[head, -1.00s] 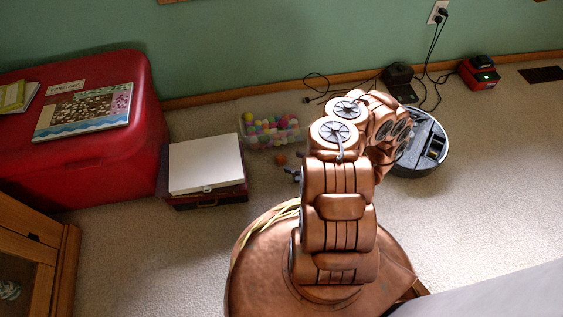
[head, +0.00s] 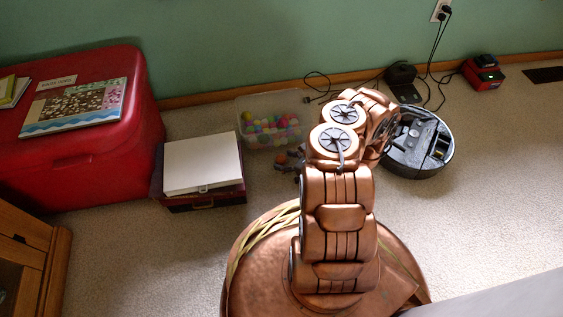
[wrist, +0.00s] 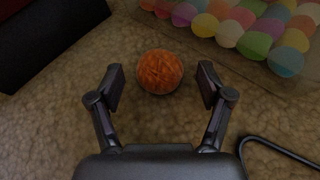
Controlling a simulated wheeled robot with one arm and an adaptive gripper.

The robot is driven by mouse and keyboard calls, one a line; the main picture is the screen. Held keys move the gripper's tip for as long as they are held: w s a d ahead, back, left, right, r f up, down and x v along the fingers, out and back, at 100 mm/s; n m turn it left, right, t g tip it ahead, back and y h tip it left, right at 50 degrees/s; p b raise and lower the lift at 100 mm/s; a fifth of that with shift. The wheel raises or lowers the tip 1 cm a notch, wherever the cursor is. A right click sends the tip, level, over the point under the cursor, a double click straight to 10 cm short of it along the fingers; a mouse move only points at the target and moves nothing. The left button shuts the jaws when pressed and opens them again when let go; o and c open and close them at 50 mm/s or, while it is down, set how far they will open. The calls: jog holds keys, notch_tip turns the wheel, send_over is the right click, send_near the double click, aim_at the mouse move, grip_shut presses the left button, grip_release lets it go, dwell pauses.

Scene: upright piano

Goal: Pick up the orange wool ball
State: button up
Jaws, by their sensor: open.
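The orange wool ball (wrist: 160,72) lies on the carpet in the wrist view, centred between and slightly beyond the fingertips of my gripper (wrist: 160,88). My gripper is open, with one finger on each side and a gap to the ball on both sides. In the head view the ball (head: 281,158) shows small and partly covered near my gripper (head: 290,162), which is mostly hidden behind my arm.
A clear bin of colourful balls (head: 270,132) stands just beyond the ball and also shows in the wrist view (wrist: 215,52). A dark red case with a white top (head: 203,165) is to the left. A robot vacuum (head: 418,150) and cables are to the right.

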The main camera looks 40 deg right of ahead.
jog(key=shift+w, duration=0.1)
jog(key=c, duration=1)
jog(key=shift+o, duration=0.2)
